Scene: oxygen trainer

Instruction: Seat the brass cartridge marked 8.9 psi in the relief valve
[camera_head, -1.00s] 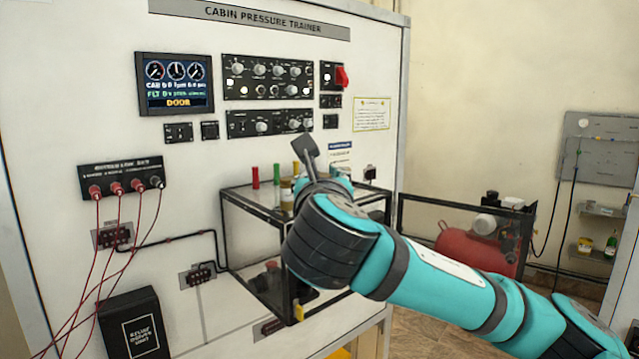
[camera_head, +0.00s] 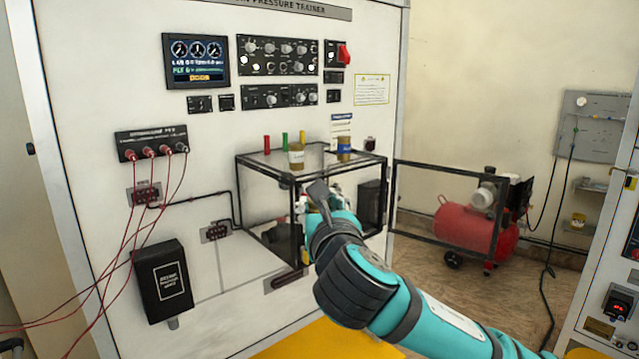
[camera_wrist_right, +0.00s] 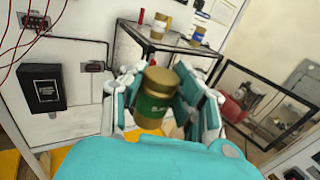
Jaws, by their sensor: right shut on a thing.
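My right gripper (camera_wrist_right: 160,82) is shut on a brass cartridge with a green label (camera_wrist_right: 154,106), held upright in the right wrist view; the label's marking is too small to read. In the head view the right gripper (camera_head: 318,204) is in front of the glass-sided box, and my wrist hides the held cartridge. Two other brass cartridges stand on the box's top: one with a white label (camera_head: 296,157) and one with a blue label (camera_head: 344,150). I cannot make out the relief valve for certain. My left gripper is not in view.
The dark-framed box (camera_head: 262,166) projects from the white trainer panel (camera_head: 100,60), with red and green pegs on top. Its framed door (camera_head: 447,167) stands open to the right. Red leads (camera_head: 108,235) hang at left. A red compressor (camera_head: 465,232) stands on the floor behind the door.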

